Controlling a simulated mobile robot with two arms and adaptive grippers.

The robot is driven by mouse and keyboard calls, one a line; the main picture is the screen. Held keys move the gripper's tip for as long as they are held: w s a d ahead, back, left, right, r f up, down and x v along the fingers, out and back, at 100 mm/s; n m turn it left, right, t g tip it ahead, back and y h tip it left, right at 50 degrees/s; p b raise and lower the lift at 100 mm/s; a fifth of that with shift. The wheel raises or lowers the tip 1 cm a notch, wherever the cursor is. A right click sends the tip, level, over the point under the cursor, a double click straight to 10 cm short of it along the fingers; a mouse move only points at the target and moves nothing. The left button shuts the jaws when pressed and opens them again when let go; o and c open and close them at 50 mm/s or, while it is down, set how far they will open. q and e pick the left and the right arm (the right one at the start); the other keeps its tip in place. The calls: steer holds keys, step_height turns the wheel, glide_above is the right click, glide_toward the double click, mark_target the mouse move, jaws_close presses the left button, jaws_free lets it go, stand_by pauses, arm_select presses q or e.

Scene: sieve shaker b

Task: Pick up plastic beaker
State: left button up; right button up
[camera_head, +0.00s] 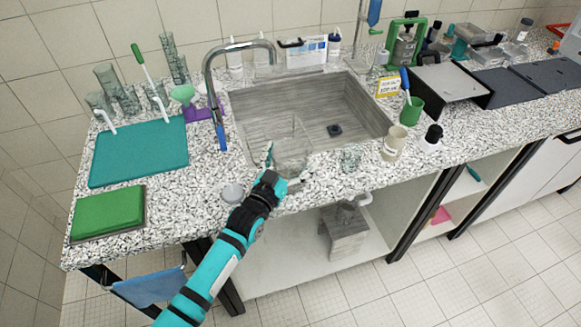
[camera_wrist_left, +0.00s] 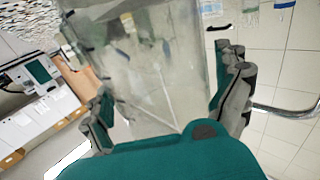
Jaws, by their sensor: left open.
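A clear plastic beaker (camera_head: 290,152) is at the front edge of the sink, in front of my left gripper (camera_head: 279,176). In the left wrist view the clear beaker (camera_wrist_left: 150,65) fills the middle, tilted in the picture. The fingers of my left gripper (camera_wrist_left: 170,102) stand apart on either side of it. The jaws are open; whether a finger touches the wall I cannot tell. My right gripper is not in view.
The sink (camera_head: 300,105) lies behind the beaker, with a curved tap (camera_head: 208,75) at its left. A small glass beaker (camera_head: 350,158) and a beige cup (camera_head: 394,145) stand to the right. A grey round item (camera_head: 232,193) is just left of my arm.

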arm_select(q)
steer(key=c, duration=1.1)
steer(key=shift+r, duration=0.1)
